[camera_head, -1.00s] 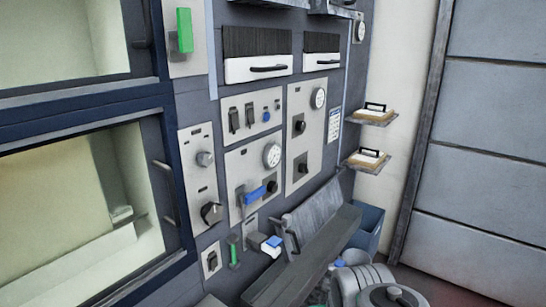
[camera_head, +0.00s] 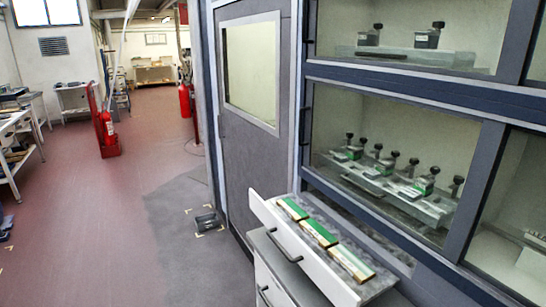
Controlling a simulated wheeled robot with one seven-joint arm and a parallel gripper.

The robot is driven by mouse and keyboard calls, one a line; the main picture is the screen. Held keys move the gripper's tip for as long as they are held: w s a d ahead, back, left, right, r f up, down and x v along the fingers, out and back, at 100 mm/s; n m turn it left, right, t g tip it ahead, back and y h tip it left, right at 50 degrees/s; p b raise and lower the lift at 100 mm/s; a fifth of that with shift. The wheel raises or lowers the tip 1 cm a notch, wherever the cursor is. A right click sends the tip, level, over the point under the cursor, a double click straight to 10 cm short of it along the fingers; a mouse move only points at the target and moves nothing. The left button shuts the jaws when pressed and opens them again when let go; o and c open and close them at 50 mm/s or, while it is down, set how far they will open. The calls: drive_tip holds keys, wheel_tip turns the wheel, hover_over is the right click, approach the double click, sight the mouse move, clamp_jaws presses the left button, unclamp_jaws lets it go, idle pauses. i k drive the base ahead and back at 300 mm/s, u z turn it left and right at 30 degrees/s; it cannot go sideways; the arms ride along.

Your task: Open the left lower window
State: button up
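The left lower window (camera_head: 360,145) is in the head view, right of centre, in a dark blue frame. It looks shut, with its pane flush in the frame. Behind the glass, a grey rack (camera_head: 385,187) holds several dark-knobbed pieces with green bases. A dark upright handle (camera_head: 307,122) seems to sit at the window's left edge. The upper window (camera_head: 395,60) is above it, and another lower window (camera_head: 508,205) is cut off at the right edge. My gripper is not in view.
An open drawer (camera_head: 288,250) with several green-and-tan blocks juts out below the window's left part. A grey door (camera_head: 245,165) with a pane stands left of it. A small black box (camera_head: 207,221) lies on the floor. The red floor (camera_head: 90,230) at left is mostly clear.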

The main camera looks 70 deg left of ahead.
sight(491, 134)
drive_tip(key=u, duration=2.35)
drive_tip(key=i, duration=0.6)
drive_tip(key=u, duration=1.15)
drive_tip(key=i, duration=1.65)
